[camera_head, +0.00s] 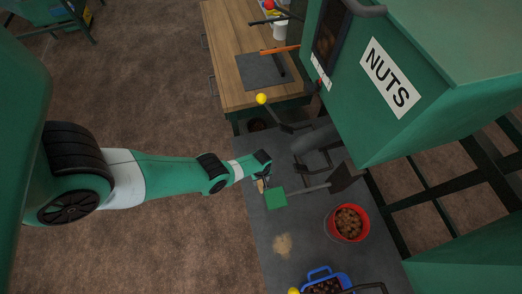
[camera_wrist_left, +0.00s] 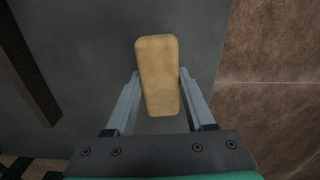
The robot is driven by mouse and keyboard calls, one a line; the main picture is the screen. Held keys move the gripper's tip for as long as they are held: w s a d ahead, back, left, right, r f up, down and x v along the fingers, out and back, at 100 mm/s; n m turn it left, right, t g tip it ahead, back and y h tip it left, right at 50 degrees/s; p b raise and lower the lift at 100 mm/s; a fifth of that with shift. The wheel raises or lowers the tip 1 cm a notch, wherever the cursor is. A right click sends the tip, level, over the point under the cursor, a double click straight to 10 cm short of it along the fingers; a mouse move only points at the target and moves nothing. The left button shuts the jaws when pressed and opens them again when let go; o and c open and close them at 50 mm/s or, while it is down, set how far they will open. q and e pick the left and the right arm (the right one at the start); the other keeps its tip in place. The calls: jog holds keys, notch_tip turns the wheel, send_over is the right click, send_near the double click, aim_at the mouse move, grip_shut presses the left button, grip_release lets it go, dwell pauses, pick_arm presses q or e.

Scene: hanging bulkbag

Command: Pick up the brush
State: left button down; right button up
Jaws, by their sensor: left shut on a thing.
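The brush shows as a tan wooden block (camera_wrist_left: 158,95) in the left wrist view, with a small part of it (camera_head: 261,186) visible in the head view. My left gripper (camera_head: 265,181) is over the left edge of the grey work surface. Its two fingers, seen in the left wrist view (camera_wrist_left: 159,78), are shut on the sides of the block. The bristles cannot be made out. My right gripper is not in view.
A flat green piece (camera_head: 276,199) lies close to the gripper, beside a dark bar. A tan pile (camera_head: 282,245) is on the grey surface (camera_head: 262,228). A red bucket (camera_head: 333,228) and a blue basket (camera_head: 318,278) stand right and below. The green NUTS machine (camera_head: 430,110) rises upper right.

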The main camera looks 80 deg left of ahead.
pick_arm(q)
notch_tip(320, 180, up, 4)
jog(key=p, duration=0.2)
jog(key=shift+f+p, duration=0.2)
jog(key=shift+p, duration=0.2)
jog(key=s+d+r+p, duration=0.7)
jog(key=d+r+p, duration=0.1)
jog(key=d+p, duration=0.4)
jog(key=shift+s+r, duration=0.15)
jog(key=shift+r, duration=0.15)
